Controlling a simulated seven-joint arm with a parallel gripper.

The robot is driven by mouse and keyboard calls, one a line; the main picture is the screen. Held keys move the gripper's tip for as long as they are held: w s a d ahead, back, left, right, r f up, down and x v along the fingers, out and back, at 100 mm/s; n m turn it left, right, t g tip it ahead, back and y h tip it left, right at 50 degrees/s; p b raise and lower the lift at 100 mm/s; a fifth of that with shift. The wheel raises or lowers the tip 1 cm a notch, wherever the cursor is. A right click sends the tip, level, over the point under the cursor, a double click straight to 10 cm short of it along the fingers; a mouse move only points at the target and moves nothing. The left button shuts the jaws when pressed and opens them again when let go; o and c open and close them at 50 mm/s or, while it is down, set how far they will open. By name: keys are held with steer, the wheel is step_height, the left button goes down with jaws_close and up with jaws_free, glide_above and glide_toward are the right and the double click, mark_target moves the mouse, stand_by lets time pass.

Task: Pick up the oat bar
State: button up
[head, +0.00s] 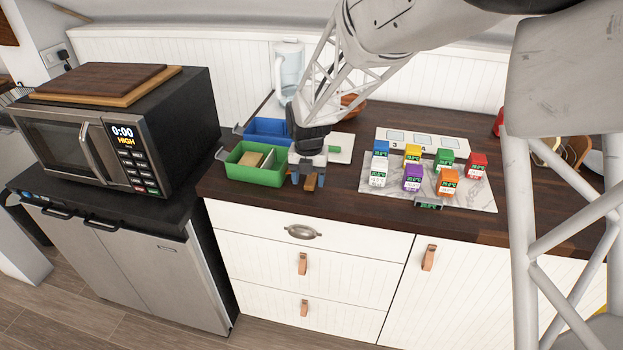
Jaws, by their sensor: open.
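My gripper (309,181) points down over the front of the dark wooden counter, right of the green bin. Its jaws are open. A small brown block (310,183), probably the oat bar, shows between the two fingers. The gripper hides part of it, and I cannot tell if the fingers touch it. A tan block (250,159) lies in the left part of the green bin (254,178); I cannot tell what it is.
A blue bin (266,129) stands behind the green one. Several coloured small boxes stand on a marble board (478,196) to the right, with a numbered white strip (447,145) behind. A clear jug (289,62) stands at the back. A microwave (69,147) is at left.

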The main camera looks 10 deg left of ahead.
steer(key=shift+f, duration=1.3)
steer(key=c, duration=1)
steer(key=shift+r, duration=0.2)
steer(key=shift+r, duration=0.55)
step_height(320, 180, up, 2)
steer(key=shift+r, duration=0.1)
steer(key=s+d, duration=0.4)
steer(key=s, duration=0.3)
steer(key=s+d+r, duration=0.1)
steer(key=s+d, duration=0.2)
steer(key=s, duration=0.4)
steer(key=shift+d+r, duration=0.15)
steer(key=shift+d, duration=0.2)
